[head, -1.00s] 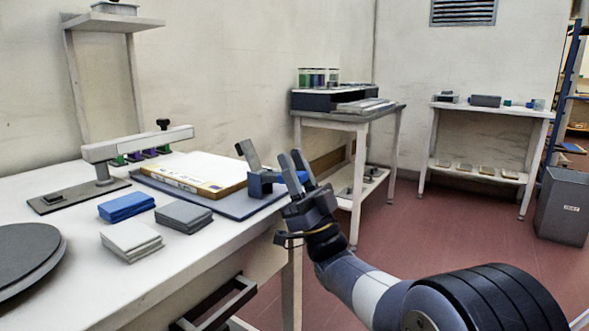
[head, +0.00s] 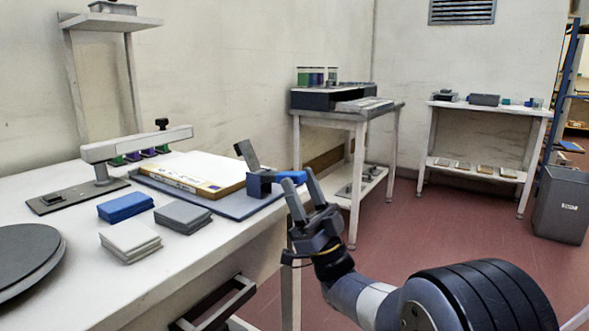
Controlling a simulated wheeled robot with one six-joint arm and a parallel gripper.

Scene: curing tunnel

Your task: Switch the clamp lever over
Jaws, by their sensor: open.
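A blue bar (head: 290,177) reaches from the body to the right, past the table's edge. My gripper (head: 298,178) is open, pointing up, just right of the clamp. In the picture the bar's end lies between its fingertips; I cannot tell whether they touch it or how far apart they are in depth. The gripper is apart from the grey lever.
The clamp is by a blue-grey board (head: 230,207) with a framed screen (head: 205,172) on it. Blue (head: 125,207), grey (head: 183,216) and white stacks (head: 130,242) lie to the left. A side table (head: 345,117) stands behind; red floor is free to the right.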

